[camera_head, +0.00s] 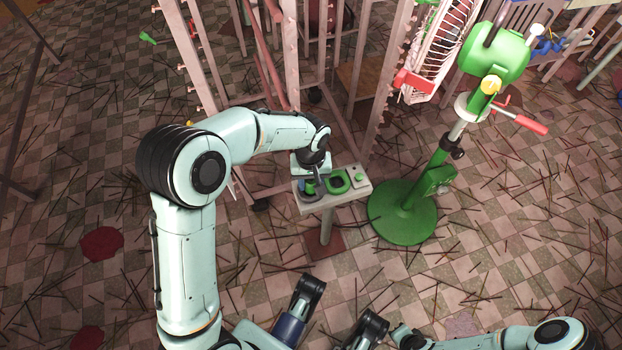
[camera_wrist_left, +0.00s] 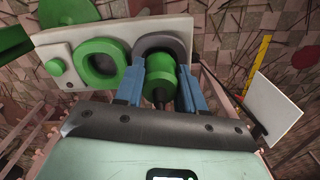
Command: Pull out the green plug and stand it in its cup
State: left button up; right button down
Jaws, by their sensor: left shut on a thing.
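In the left wrist view the green plug (camera_wrist_left: 160,76) is between the two blue fingers of my left gripper (camera_wrist_left: 160,92), which is shut on it. Behind it is a dark grey ring (camera_wrist_left: 178,44) on a pale panel. The plug covers part of this ring, and I cannot tell whether its far end is still inside. A thick green ring (camera_wrist_left: 92,69) with a dark opening sits beside it. In the head view my left gripper (camera_head: 312,182) hides most of the plug, above the left end of the panel (camera_head: 355,194). I cannot make out my right gripper's jaws clearly.
A green knob (camera_wrist_left: 56,67) is at the panel's other end. A green machine (camera_head: 410,215) on a round base stands close to the right. Pale rack posts (camera_head: 385,70) rise behind the panel. Thin dark sticks litter the tiled floor.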

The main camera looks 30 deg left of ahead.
pick_arm(q)
jog(key=shift+f, duration=0.35)
pick_arm(e)
jog(key=shift+f, duration=0.15)
pick_arm(q)
jog(key=o, duration=1.1)
jog(key=shift+o, duration=0.2)
notch_tip(320, 180, up, 9)
jog(key=p, duration=0.2)
jog(key=shift+w+r+p, duration=0.1)
jog(key=shift+r+p, duration=0.05)
jog(key=shift+p, duration=0.25)
notch_tip(320, 180, up, 4)
jog(key=shift+a+r+p, duration=0.1)
jog(key=shift+p, duration=0.45)
pick_arm(e)
notch_tip(320, 180, up, 6)
jog(key=w+a, duration=0.1)
jog(key=a, duration=0.1)
jog(key=shift+t, duration=0.3)
